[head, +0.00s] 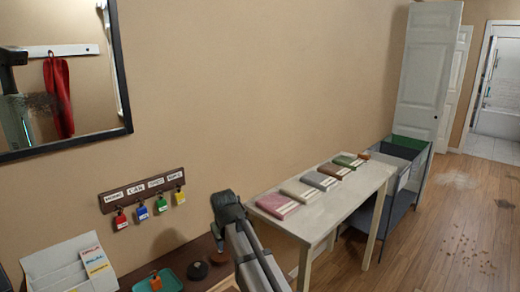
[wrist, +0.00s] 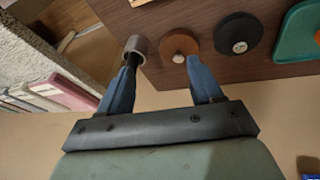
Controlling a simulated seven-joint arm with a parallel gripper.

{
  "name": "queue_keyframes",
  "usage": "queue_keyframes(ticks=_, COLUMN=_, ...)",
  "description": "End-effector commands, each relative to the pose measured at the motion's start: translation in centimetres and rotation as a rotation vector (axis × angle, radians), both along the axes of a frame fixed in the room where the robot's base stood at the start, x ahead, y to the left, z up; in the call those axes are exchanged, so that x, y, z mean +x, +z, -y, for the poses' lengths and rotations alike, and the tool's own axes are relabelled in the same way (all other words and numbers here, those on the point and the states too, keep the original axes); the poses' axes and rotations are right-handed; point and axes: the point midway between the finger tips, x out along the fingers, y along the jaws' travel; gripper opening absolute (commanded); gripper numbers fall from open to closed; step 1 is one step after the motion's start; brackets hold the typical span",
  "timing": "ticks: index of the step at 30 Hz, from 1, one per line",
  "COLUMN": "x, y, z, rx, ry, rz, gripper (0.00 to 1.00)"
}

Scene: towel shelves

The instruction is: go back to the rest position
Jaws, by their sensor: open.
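My gripper (wrist: 161,68) is open, its two blue fingers spread apart with nothing held between them. A grey ring-like piece (wrist: 137,46) shows at the left fingertip; whether they touch I cannot tell. In the head view my arm rises from the bottom edge, its dark end in front of the wall, left of the white table (head: 328,217). The fingers are not clear there. The dark brown shelf top (wrist: 110,12) lies beyond the fingertips in the wrist view.
A brown disc (wrist: 180,43), a black disc (wrist: 239,33) and a teal tray (wrist: 292,40) are on the shelf top. Several folded towels (head: 277,205) lie in a row on the white table. A key rack (head: 143,188) hangs on the wall, below a mirror (head: 65,148).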

Motion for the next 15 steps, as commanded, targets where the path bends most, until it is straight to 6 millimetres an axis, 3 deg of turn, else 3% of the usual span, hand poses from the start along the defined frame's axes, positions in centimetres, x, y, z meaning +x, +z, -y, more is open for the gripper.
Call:
queue_keyframes(ticks=1, x=1.4, y=-0.1, z=2.6, rx=-0.02, ry=-0.031, rz=0.0, gripper=0.65)
queue_keyframes(ticks=5, x=3.5, y=-0.9, z=8.8, rx=-0.077, ry=-0.095, rz=-0.008, gripper=0.65)
queue_keyframes(ticks=7, x=4.2, y=-2.3, z=12.2, rx=-0.104, ry=-0.131, rz=-0.025, gripper=0.65)
queue_keyframes(ticks=9, x=4.3, y=-4.6, z=15.6, rx=-0.13, ry=-0.165, rz=-0.055, gripper=0.65)
queue_keyframes(ticks=15, x=3.2, y=-11.1, z=22.1, rx=-0.17, ry=-0.234, rz=-0.137, gripper=0.65)
